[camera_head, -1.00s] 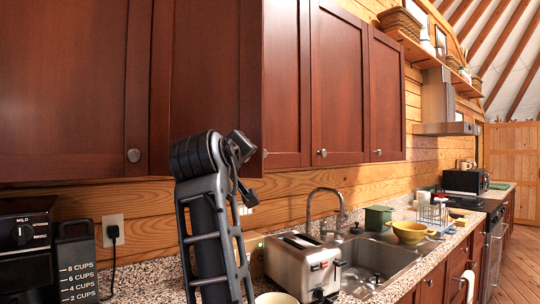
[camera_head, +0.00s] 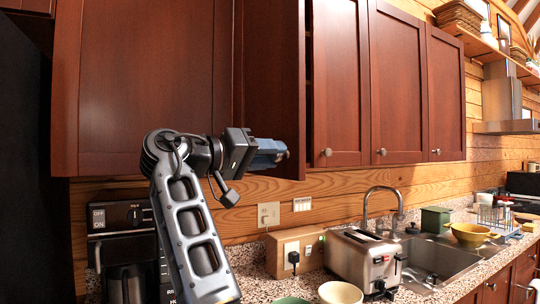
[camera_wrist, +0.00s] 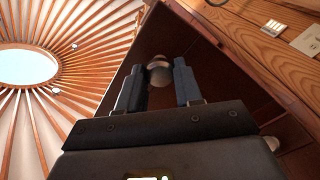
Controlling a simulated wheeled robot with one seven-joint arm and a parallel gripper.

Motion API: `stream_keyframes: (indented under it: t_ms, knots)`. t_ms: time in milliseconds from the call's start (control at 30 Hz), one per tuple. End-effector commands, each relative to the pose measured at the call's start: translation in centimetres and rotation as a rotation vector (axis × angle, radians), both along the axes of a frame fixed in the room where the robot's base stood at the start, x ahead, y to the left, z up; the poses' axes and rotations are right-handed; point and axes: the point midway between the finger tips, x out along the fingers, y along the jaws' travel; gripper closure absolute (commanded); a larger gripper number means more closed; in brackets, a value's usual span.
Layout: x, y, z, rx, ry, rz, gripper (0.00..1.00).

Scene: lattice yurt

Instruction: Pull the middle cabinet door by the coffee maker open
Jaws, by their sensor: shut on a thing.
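The dark red-brown middle cabinet door (camera_head: 268,70) hangs above the counter, right of the coffee maker (camera_head: 122,222). It stands ajar, with a narrow dark gap along its right edge. My gripper (camera_head: 280,153) is at the door's lower right corner. In the wrist view, my gripper (camera_wrist: 160,88) has its two fingers on either side of the round door knob (camera_wrist: 159,72), shut on it. The door face (camera_wrist: 205,62) fills the area behind the fingers. The cabinet's inside is hidden.
More closed cabinet doors (camera_head: 398,80) continue to the right, and a wide door (camera_head: 150,75) is on the left. Below are a toaster (camera_head: 362,258), bowls (camera_head: 340,292), an outlet box (camera_head: 293,250) and a sink (camera_head: 440,258) with a tall faucet (camera_head: 384,196).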

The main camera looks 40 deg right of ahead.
Motion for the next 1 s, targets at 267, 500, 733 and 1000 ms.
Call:
stream_keyframes:
  t_ms: [267, 500, 733, 1000]
  knots:
    - [0.05, -0.1, -0.03, 0.001, 0.001, -0.016, 1.0]
    - [0.05, -0.1, -0.03, 0.002, 0.001, -0.015, 0.63]
    - [0.05, -0.08, -0.01, 0.001, 0.001, -0.014, 0.41]
    - [0.07, 0.07, -0.03, 0.001, 0.001, -0.013, 0.4]
